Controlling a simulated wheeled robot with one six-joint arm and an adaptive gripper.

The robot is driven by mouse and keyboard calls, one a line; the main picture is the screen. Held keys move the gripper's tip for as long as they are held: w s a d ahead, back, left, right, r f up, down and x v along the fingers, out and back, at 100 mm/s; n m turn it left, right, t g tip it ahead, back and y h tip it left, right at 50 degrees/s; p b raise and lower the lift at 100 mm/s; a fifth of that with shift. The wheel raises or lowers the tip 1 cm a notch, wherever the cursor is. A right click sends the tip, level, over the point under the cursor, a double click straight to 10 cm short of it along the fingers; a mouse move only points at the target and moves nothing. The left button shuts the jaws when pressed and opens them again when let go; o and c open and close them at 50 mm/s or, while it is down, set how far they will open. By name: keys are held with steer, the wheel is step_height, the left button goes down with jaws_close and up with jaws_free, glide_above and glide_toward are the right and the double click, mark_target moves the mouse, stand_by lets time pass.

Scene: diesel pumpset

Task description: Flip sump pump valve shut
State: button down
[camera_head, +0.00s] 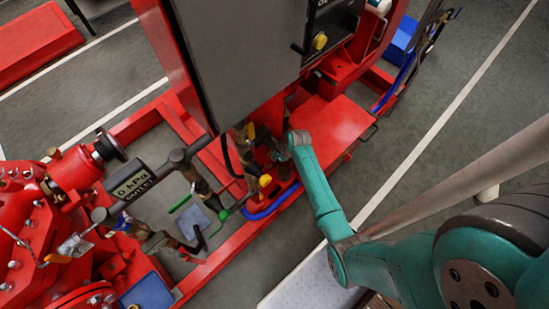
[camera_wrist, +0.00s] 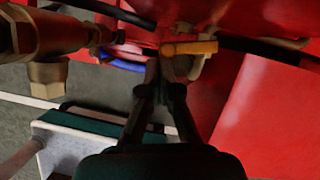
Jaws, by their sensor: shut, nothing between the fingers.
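A yellow valve lever (camera_wrist: 192,47) lies roughly level across the wrist view, just beyond my fingertips. My gripper (camera_wrist: 161,66) is shut and empty, its tips close to the lever's left end; I cannot tell whether they touch it. In the head view my gripper (camera_head: 284,156) is small and dark, down among the pipework at the end of the teal arm. Two yellow handles show near it there, an upper one (camera_head: 251,131) and a lower one (camera_head: 265,180). No label shows which is the sump pump valve.
A brass-coloured pipe fitting (camera_wrist: 47,72) stands left of the fingers in the wrist view. A red box (camera_head: 335,125) is right of my gripper, and a grey panel (camera_head: 235,60) rises behind. A blue hose (camera_head: 270,206) runs below. Grey floor (camera_head: 430,140) is open at right.

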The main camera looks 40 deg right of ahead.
steer(key=shift+w+d, duration=0.15)
steer(key=shift+d, duration=0.15)
steer(key=shift+r, duration=0.1)
steer(key=v, duration=1.2)
stand_by(0.4)
